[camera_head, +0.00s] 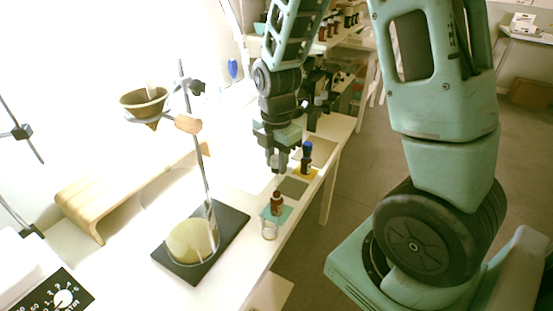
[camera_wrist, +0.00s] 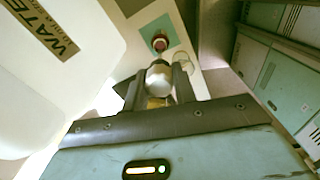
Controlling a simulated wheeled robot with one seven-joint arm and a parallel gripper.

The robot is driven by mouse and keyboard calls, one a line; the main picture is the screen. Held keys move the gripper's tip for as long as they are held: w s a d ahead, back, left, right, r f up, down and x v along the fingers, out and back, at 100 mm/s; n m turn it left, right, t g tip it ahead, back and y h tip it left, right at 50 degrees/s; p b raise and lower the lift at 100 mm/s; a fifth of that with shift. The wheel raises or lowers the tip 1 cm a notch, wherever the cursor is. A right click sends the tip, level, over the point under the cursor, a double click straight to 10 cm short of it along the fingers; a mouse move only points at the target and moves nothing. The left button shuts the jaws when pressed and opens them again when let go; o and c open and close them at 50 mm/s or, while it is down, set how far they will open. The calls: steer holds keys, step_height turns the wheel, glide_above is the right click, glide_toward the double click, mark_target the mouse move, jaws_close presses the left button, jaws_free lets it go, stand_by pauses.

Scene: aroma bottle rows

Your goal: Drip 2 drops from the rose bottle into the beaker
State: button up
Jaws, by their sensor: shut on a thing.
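My gripper (camera_head: 277,168) is shut on a dropper, whose pale body (camera_wrist: 159,80) shows between the fingers (camera_wrist: 160,84) in the wrist view. A small brown bottle (camera_head: 277,204) stands upright on a teal mat, almost straight below my gripper. It shows in the wrist view (camera_wrist: 160,43) with a dark reddish top. I cannot read its label or tell whether it is the rose one. I cannot tell whether the dropper's tip is inside it. The clear glass beaker (camera_head: 269,231) stands just in front of the bottle, near the bench edge; it also shows in the wrist view (camera_wrist: 187,64).
A blue-capped dark bottle (camera_head: 307,156) stands on a yellow mat behind a bare grey mat (camera_head: 292,187). A large white labelled container (camera_wrist: 65,85) is close beside my gripper.

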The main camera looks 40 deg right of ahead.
steer(key=shift+c, duration=0.7)
steer(key=shift+f+b, duration=2.9)
steer(key=shift+f, duration=1.05)
steer(key=o, duration=0.3)
